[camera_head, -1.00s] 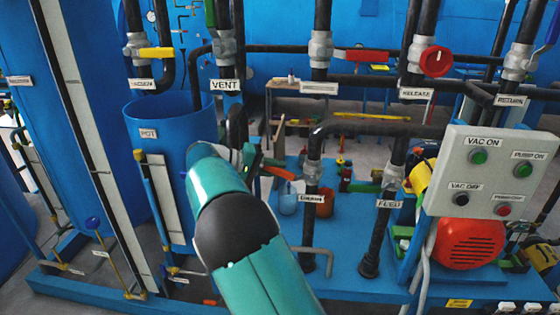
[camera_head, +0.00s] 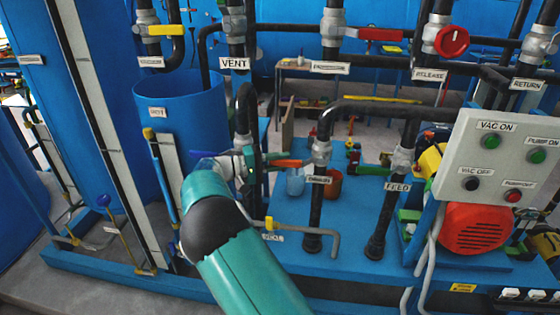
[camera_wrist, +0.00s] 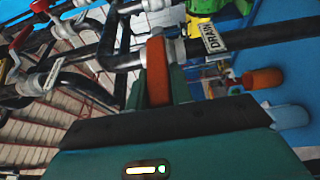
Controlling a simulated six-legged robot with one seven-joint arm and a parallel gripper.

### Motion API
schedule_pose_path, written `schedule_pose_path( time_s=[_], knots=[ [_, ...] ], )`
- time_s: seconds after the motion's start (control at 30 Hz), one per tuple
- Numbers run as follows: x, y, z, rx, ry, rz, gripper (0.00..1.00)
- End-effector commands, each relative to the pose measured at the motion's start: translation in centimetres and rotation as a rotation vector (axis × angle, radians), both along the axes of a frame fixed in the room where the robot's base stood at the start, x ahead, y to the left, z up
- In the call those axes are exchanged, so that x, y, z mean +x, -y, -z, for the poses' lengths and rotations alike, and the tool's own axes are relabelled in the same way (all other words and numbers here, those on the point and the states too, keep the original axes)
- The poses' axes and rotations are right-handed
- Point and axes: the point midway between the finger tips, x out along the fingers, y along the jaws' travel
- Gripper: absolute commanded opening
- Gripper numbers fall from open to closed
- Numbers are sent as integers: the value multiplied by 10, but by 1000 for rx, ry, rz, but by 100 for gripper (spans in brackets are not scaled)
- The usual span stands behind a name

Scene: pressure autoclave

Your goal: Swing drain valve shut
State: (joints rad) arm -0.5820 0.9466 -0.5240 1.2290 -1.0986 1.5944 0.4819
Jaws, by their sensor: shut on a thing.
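The drain valve (camera_head: 320,150) is a grey fitting on a black upright pipe, with a DRAIN label (camera_wrist: 208,38) beside it in the wrist view. Its orange lever handle (camera_head: 288,163) sticks out to the left, across the pipe, toward my gripper (camera_head: 248,163). In the wrist view the orange handle (camera_wrist: 157,70) lies between the fingers of my gripper (camera_wrist: 157,98), which is shut on it. The handle's outer end is hidden by the gripper. My teal forearm comes up from the bottom of the head view.
A black vertical pipe (camera_head: 245,110) stands close beside my gripper. The FEED pipe (camera_head: 388,200) and the control box (camera_head: 505,155) are to the right. A blue open tank (camera_head: 180,100) stands to the left. A yellow-handled valve (camera_head: 270,224) sits low, near my forearm.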

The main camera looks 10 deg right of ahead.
Motion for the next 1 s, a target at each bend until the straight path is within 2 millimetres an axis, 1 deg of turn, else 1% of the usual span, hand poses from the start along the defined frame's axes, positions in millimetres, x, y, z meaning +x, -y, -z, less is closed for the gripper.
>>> schedule_pose_path(
  time_s=[0.13,0.17,0.2,0.27,0.53,0.67,0.77,1.0],
  knots=[
    [0,0,2,-1,-6,-1,0],
    [0,0,2,-1,-6,-1,26],
    [0,0,2,-1,-6,-1,34],
    [0,0,2,-1,-5,0,44],
    [0,0,1,1,-4,0,44],
    [0,-8,2,1,-3,0,44],
    [0,-22,2,1,-3,-1,44],
    [0,-74,3,1,-3,-3,44]
  ],
)
